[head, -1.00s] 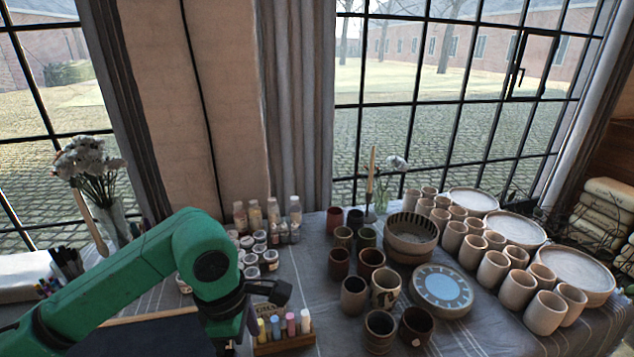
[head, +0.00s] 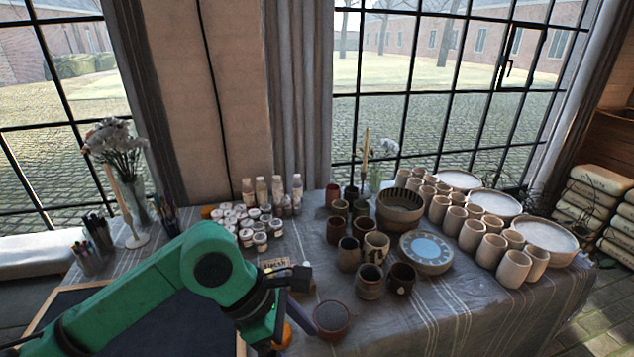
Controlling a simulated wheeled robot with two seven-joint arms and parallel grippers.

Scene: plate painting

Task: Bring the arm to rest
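My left arm (head: 150,290) is green and comes in from the lower left, bent at a large joint. Its dark wrist and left gripper (head: 268,343) point down at the bottom edge, just left of a small dark reddish bowl (head: 332,318). The fingertips are hidden or cut off, so I cannot tell if they are open or hold anything. An orange rounded item (head: 286,336) shows beside the wrist, partly hidden. My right gripper is not in view.
A dark framed board (head: 165,325) lies under the arm. Paint jars (head: 240,222), cups (head: 349,253), a blue-centred plate (head: 425,250) and pale plates (head: 545,237) crowd the table behind. The cloth at the right front (head: 440,320) is clear.

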